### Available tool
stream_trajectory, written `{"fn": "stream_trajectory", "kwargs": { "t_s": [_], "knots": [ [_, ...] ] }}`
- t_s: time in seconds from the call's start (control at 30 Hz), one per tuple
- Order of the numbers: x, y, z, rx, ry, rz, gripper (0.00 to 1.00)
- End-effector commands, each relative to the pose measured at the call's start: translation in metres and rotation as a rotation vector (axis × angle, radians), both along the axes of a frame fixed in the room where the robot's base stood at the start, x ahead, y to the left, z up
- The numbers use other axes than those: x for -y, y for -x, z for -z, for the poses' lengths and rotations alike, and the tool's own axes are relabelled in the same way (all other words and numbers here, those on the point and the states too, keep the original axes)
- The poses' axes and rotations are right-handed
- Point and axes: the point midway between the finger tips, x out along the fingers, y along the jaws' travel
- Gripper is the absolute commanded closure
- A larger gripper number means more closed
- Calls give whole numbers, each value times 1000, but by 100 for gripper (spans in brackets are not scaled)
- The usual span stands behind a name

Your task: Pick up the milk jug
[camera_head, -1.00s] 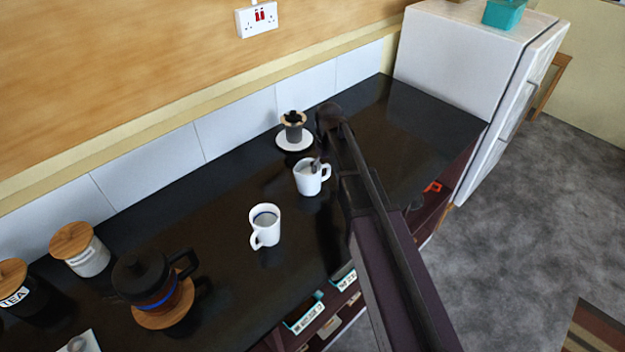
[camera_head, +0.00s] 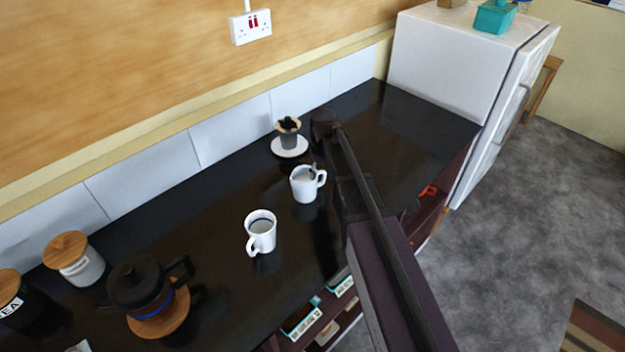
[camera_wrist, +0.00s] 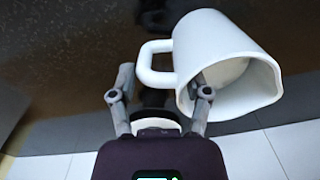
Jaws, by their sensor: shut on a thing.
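The task's milk jug seems to be a white mug-shaped vessel with a side handle (camera_head: 303,187) on the dark counter, just left of my arm. In the wrist view the white jug (camera_wrist: 218,47) is large, its handle to the left and its mouth tilted toward the camera. My gripper (camera_wrist: 163,93) is shut on it: the right finger reaches inside the mouth, and the left finger is outside, on the handle side. In the head view my arm partly hides the gripper (camera_head: 316,170). I cannot tell whether the jug's base touches the counter.
A second white mug (camera_head: 261,234) with a blue inner band stands nearby at lower left. A dark pot with a wooden lid stands on a white saucer (camera_head: 289,152) behind. A cafetiere (camera_head: 140,285) and wooden-lidded canisters (camera_head: 80,262) are further left. A white fridge (camera_head: 440,65) bounds the right.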

Motion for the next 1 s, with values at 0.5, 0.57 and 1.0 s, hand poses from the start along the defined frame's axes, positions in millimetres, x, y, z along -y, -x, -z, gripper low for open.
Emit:
{"fn": "stream_trajectory", "kwargs": {
  "t_s": [0.5, 0.57, 1.0],
  "knots": [
    [0, 0, -5, -1, 1, 0, 99],
    [0, 0, -6, -1, 1, 0, 99],
    [0, 0, -24, 0, 0, 0, 99]
  ]
}}
